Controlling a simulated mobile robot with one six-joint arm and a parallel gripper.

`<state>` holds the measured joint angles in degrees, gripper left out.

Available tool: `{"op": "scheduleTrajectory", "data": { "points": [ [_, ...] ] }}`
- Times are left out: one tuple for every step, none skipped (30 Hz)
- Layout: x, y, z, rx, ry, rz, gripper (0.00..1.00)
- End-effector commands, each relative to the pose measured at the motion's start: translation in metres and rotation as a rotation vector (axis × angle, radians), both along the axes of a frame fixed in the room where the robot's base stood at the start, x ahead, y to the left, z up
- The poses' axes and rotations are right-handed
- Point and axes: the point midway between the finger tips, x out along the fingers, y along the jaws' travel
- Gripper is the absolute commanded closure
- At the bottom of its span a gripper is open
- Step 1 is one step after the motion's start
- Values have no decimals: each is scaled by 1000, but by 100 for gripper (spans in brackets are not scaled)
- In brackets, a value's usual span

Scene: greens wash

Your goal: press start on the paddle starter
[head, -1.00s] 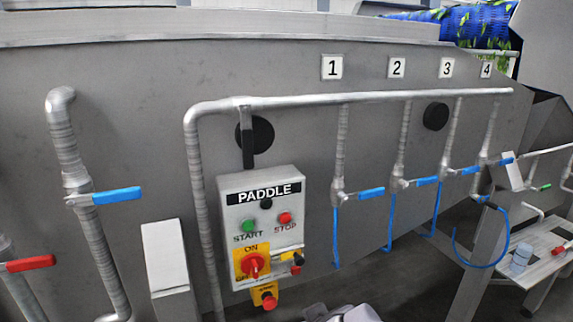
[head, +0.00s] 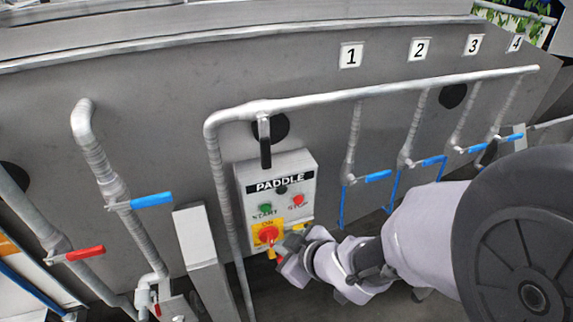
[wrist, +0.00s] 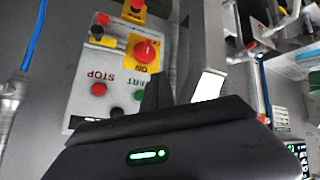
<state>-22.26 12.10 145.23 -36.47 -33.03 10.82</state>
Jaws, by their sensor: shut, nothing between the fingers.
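The paddle starter (head: 307,180) is a pale grey box on the steel tank wall, labelled PADDLE. Its green START button (head: 265,209) and red STOP button (head: 298,200) sit above a red rotary switch (head: 268,233) on a yellow plate. In the wrist view the box is upside down, with the green button (wrist: 140,95) just left of my gripper (wrist: 157,84). The gripper's dark fingers are shut and empty, and cover part of the START label. In the head view my wrist hides the box's lower right; the fingertips are hard to make out. Contact with the button cannot be told.
A black-handled lever (head: 264,142) hangs just above the box. Pipes with blue-handled valves (head: 378,176) run to the right, and a blue-handled valve (head: 152,200) is left. A pale post (head: 205,245) stands left of the box.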

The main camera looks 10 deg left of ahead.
Motion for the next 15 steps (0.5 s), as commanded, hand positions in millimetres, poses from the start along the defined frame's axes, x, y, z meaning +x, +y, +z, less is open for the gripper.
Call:
{"op": "scheduleTrajectory", "data": {
  "points": [
    [4,3,1,0,1,1,100],
    [8,5,1,0,0,0,100],
    [13,8,1,0,0,0,100],
    [17,10,1,0,1,-1,100],
    [20,12,1,0,1,-1,100],
    [26,15,2,0,1,-1,100],
    [30,18,2,-1,0,0,100],
    [34,20,2,-1,0,-1,100],
    [38,23,2,-1,0,0,100],
    [42,26,2,0,-1,1,100],
    [46,28,2,-1,0,0,100],
    [50,31,2,-1,0,0,100],
    [53,33,2,-1,0,0,100],
    [57,35,2,-1,0,0,100],
    [60,37,2,0,1,-1,100]
  ]
}}
